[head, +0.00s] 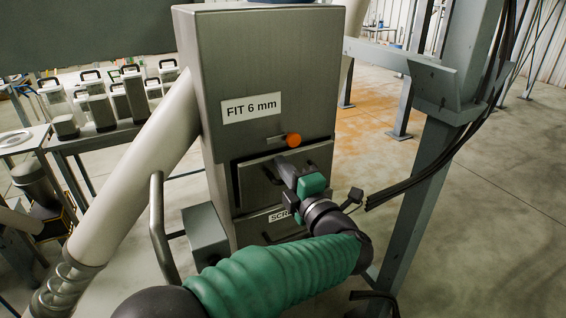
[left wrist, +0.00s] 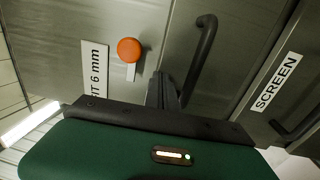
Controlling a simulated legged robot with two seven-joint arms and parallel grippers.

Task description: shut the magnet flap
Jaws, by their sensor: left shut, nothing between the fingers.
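The flap (head: 254,189) is a grey metal panel with a dark bar handle, low on the front of a tall metal housing (head: 255,65). A dark gap shows along its top and left edges in the head view; I cannot tell whether it is fully seated. My left gripper (head: 279,164) is shut and empty in front of the flap's upper part, hiding some of it. In the left wrist view the closed fingers (left wrist: 165,92) point at the housing between the orange knob (left wrist: 129,50) and the flap's handle (left wrist: 203,55). My right gripper is out of view.
A panel marked SCREEN (left wrist: 276,82) sits below the flap. A thick pale pipe (head: 140,165) slopes down left of the housing, near a bent grey handle (head: 158,225). A steel post (head: 425,150) with cables stands right. Several canisters (head: 132,95) stand on a table at left.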

